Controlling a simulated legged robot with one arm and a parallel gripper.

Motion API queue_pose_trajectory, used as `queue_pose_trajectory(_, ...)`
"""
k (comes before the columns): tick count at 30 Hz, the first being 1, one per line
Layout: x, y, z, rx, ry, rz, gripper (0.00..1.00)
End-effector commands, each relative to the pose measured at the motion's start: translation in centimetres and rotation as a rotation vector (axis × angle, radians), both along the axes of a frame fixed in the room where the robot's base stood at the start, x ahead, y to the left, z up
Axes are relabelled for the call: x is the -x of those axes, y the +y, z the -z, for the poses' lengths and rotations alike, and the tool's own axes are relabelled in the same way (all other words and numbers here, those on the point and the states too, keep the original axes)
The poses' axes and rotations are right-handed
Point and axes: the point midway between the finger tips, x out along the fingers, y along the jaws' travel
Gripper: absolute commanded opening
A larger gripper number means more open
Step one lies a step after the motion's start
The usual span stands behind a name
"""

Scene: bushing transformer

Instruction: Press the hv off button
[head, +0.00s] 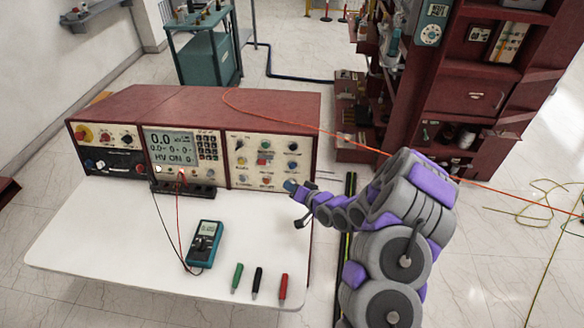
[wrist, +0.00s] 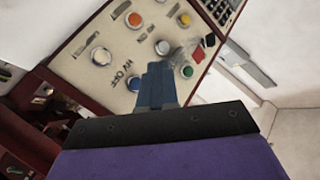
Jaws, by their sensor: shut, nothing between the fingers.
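The HV OFF label (wrist: 128,70) is on the cream button panel (wrist: 85,70) in the wrist view. A blue button (wrist: 133,84) sits beside the lettering, and a large pale round button (wrist: 101,56) is on its other side. I cannot tell for sure which one the label names. My gripper (wrist: 155,75) is shut and empty, its blue fingers pointing at the panel close to the blue button. Contact cannot be told. In the head view my gripper (head: 290,186) is at the lower right corner of the right panel (head: 252,165) of the red console.
The console screen (head: 170,145) reads "HV ON 0". Orange (wrist: 135,19), yellow (wrist: 185,19) and green (wrist: 187,71) buttons are nearby. A multimeter (head: 204,243) and three coloured probes (head: 258,282) lie on the white table (head: 100,240). A red shelf (head: 470,90) stands right.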

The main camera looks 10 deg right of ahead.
Motion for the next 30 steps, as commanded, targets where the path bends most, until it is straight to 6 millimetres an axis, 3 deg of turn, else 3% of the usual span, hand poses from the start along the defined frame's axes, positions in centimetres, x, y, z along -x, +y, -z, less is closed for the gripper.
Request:
queue_pose_trajectory(16,-6.1,-2.1,1.5,0.007,-0.001,0.001,0.00)
queue_pose_trajectory(30,-7.6,-2.4,1.9,0.002,-0.001,-0.001,0.00)
